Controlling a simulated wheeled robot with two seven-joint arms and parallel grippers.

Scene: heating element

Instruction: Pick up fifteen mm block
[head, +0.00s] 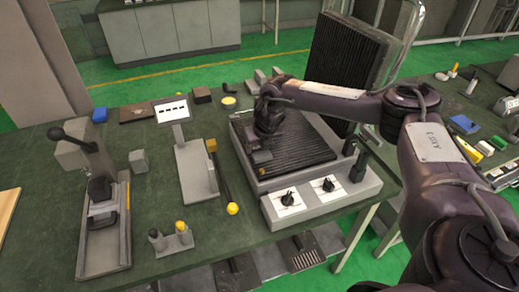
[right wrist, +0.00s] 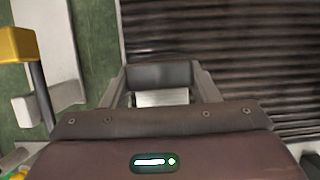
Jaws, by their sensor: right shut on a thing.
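My right gripper (head: 257,154) is over the left edge of the ribbed heating plate (head: 305,143), pointing down. In the right wrist view its two fingers (right wrist: 161,84) are closed on a small grey block (right wrist: 161,98) with a pale, bright face. This appears to be the fifteen mm block, but no size marking is readable. In the head view the block is mostly hidden by the dark gripper, and I cannot tell whether it touches the plate. My left gripper is not in view.
The heater's raised ribbed lid (head: 349,62) stands behind the plate, and two knobs (head: 309,191) sit on its front. A sign stand (head: 196,168), a yellow-tipped rod (head: 232,208) and a lever press (head: 104,222) are to the left. Small blocks (head: 262,77) lie behind.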

